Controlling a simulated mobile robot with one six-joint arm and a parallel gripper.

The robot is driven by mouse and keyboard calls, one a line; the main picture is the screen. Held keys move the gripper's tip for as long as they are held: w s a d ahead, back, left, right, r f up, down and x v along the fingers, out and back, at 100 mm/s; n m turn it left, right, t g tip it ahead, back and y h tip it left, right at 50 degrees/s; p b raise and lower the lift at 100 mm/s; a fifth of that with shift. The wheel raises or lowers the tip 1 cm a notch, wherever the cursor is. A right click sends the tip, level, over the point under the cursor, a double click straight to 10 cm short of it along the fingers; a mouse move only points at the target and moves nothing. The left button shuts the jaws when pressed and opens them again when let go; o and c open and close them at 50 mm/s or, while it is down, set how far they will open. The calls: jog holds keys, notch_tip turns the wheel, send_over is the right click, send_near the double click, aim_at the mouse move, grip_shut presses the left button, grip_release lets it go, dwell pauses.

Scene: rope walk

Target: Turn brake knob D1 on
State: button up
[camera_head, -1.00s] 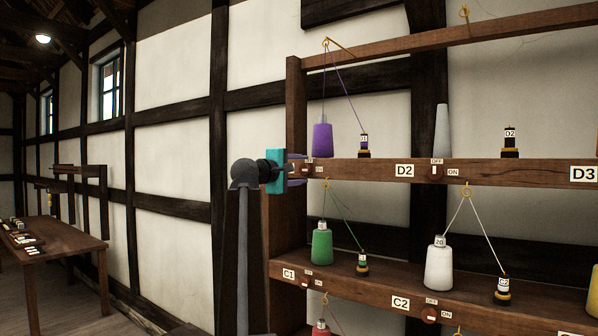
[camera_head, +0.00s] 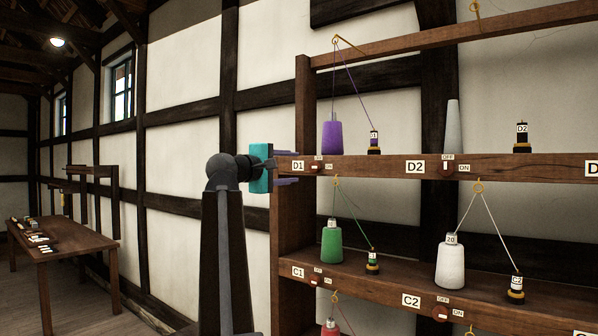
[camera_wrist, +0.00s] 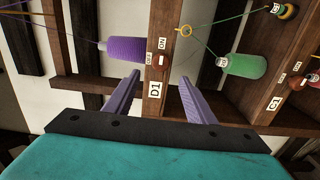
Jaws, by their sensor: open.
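Brake knob D1 (camera_head: 317,167) is a small red round knob on the front of the upper shelf beam, with OFF above it and ON to its right. Its D1 label (camera_head: 298,166) is just left of it. The knob also shows in the wrist view (camera_wrist: 159,62), ahead of the fingertips; which way it points is too small to tell. My gripper (camera_head: 293,168) is open and empty, left of the knob and apart from it. In the wrist view, its two purple fingers (camera_wrist: 160,77) point toward the beam, either side of the D1 label's line.
A purple bobbin (camera_head: 332,137) stands above D1 on the upper shelf (camera_head: 380,168), threaded to a small dark spool (camera_head: 374,144). A green bobbin (camera_head: 332,243) is below. Knob D2 (camera_head: 446,168) is to the right. A table (camera_head: 65,245) stands far left.

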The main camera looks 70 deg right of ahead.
jog(key=v, duration=0.3)
jog(key=shift+a, duration=0.25)
dwell(0.4)
